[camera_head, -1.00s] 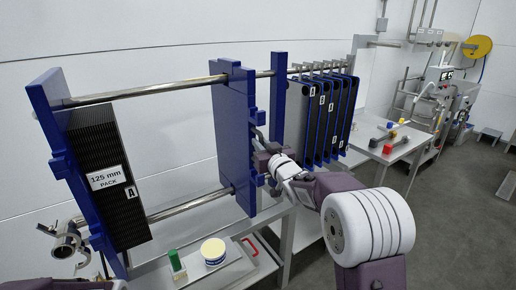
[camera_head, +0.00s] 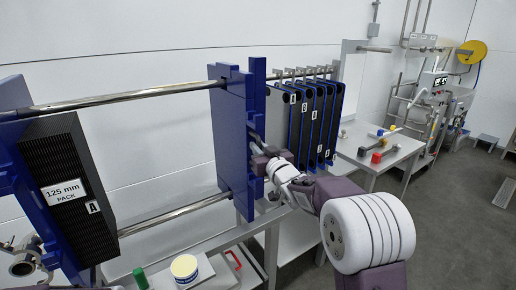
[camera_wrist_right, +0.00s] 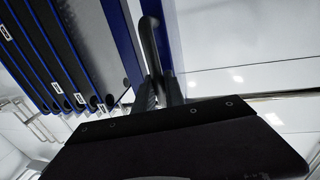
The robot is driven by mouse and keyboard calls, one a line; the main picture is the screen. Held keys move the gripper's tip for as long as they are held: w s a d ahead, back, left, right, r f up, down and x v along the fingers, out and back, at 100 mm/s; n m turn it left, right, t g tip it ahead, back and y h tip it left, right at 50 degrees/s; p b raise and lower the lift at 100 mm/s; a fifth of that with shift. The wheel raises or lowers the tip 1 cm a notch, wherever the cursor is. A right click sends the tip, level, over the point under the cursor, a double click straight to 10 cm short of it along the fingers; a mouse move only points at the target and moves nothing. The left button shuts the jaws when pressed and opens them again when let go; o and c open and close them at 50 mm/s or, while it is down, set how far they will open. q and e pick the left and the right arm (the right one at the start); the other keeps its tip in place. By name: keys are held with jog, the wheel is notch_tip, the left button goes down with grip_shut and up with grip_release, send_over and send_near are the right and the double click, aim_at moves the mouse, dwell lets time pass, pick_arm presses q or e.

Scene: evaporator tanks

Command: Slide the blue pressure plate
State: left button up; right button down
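The blue pressure plate (camera_head: 228,145) stands upright on two metal rails, in the middle of the head view. A black pack labelled "125 mm PACK" (camera_head: 68,180) is to its left, with a wide gap between. My right gripper (camera_head: 258,150) is at the plate's right-hand face. In the right wrist view, a dark curved handle (camera_wrist_right: 151,32) runs down between the fingers of my right gripper (camera_wrist_right: 160,92), which appear closed on it. The blue plate edge (camera_wrist_right: 177,50) shows beside it. My left gripper is not in view.
A bench (camera_head: 205,262) below holds a yellow-lidded tub (camera_head: 184,267) and a green item (camera_head: 140,277). A side table (camera_head: 370,158) stands at right.

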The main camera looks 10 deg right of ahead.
jog(key=c, duration=1.4)
grip_release()
jog(key=shift+d, duration=0.35)
jog(key=s+d, duration=0.1)
jog(key=s, duration=0.8)
jog(key=shift+d+b, duration=0.2)
jog(key=shift+b, duration=0.15)
